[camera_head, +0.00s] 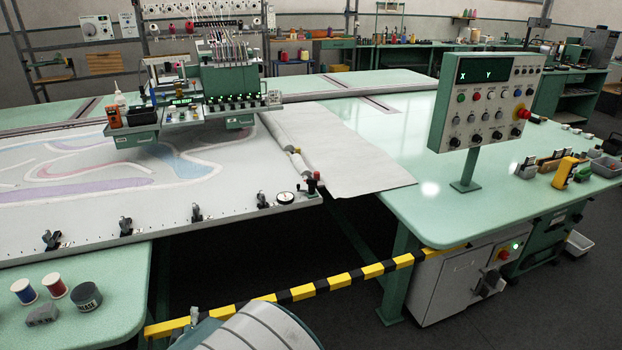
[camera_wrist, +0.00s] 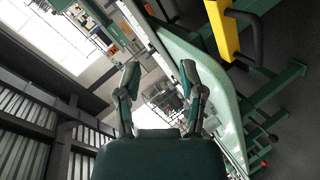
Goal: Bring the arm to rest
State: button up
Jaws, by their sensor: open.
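My gripper (camera_wrist: 158,85) shows in the wrist view with its two fingers spread apart. Nothing is between the fingers. Beyond them the wrist view shows a pale green table edge and machine parts, turned on their side. In the head view the gripper is not seen. A rounded grey and green part of my own body shows at the bottom of that view.
A yellow-black striped bar (camera_head: 315,288) crosses the gap between the tables. The tufting frame (camera_head: 230,215) has clamps along its edge. A control panel (camera_head: 487,100) stands on the right green table (camera_head: 430,205). Spools (camera_head: 55,286) and a grease tin (camera_head: 86,297) stand at lower left.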

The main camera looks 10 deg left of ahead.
jog(key=w+d+r+m+g+h, duration=0.1)
jog(key=w+d+r+m, duration=0.3)
jog(key=d+r, duration=0.7)
jog(key=w+d+r+m+g+h, duration=0.1)
jog(key=w+d+r+m, duration=0.3)
jog(key=d+r, duration=0.7)
jog(key=s+d+m+g+h, duration=0.1)
jog(key=s+d+m, duration=0.25)
jog(key=d, duration=0.65)
jog(key=s+d+m+h, duration=0.2)
jog(key=s+d, duration=0.2)
jog(key=d, duration=0.7)
jog(key=s+d+m+g+h, duration=0.2)
jog(key=s+d+m, duration=0.4)
jog(key=s+d, duration=0.5)
jog(key=shift+s+r+h, duration=0.15)
jog(key=shift+s+h, duration=0.25)
jog(key=shift+s, duration=0.05)
